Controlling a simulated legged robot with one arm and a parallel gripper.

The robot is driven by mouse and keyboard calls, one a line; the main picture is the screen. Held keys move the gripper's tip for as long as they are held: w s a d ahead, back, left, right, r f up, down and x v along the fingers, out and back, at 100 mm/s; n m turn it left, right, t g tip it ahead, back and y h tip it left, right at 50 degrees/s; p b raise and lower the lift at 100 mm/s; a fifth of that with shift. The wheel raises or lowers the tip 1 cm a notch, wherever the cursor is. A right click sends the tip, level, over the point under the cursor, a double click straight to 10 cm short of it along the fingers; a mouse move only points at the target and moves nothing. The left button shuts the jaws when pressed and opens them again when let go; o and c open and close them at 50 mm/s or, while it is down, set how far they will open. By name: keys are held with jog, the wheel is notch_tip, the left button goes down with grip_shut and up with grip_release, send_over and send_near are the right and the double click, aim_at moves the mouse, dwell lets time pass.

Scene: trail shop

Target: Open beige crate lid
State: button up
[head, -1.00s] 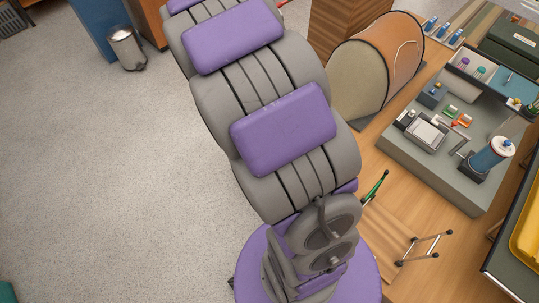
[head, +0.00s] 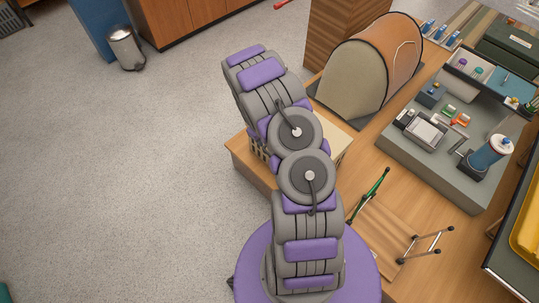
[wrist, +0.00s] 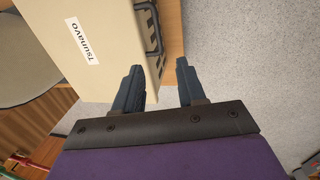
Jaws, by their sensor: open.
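The beige crate (head: 338,138) sits on the wooden counter in the head view, mostly hidden behind my arm. In the wrist view the crate (wrist: 110,18) fills the upper left, with a white "Tsunavo" label (wrist: 84,40) on its broad face and dark slots along one side. My gripper (wrist: 157,72) is open and holds nothing. I cannot tell whether either finger touches. My arm hides the gripper in the head view.
A rounded tent-like display (head: 378,65) stands behind and right of the crate. A grey board (head: 450,140) with small gear lies to the right, and a folding stool (head: 395,232) is nearer. Open carpeted floor (head: 110,170) lies left of the counter.

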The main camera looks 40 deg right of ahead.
jog(key=d+f+b, duration=0.1)
jog(key=f+b, duration=0.1)
jog(key=f, duration=0.3)
jog(key=d+f+b, duration=0.1)
jog(key=f+b, duration=0.1)
jog(key=f, duration=0.4)
jog(key=d+f+b, duration=0.2)
jog(key=f+b, duration=0.1)
jog(key=f, duration=0.3)
jog(key=shift+w+d+f, duration=0.1)
jog(key=shift+f, duration=0.05)
jog(key=shift+d+f, duration=0.25)
jog(key=shift+a+r, duration=0.15)
jog(key=shift+a, duration=0.2)
jog(key=shift+c, duration=0.3)
jog(key=shift+a, duration=0.1)
jog(key=shift+c, duration=0.7)
jog(key=shift+d, duration=0.25)
grip_shut()
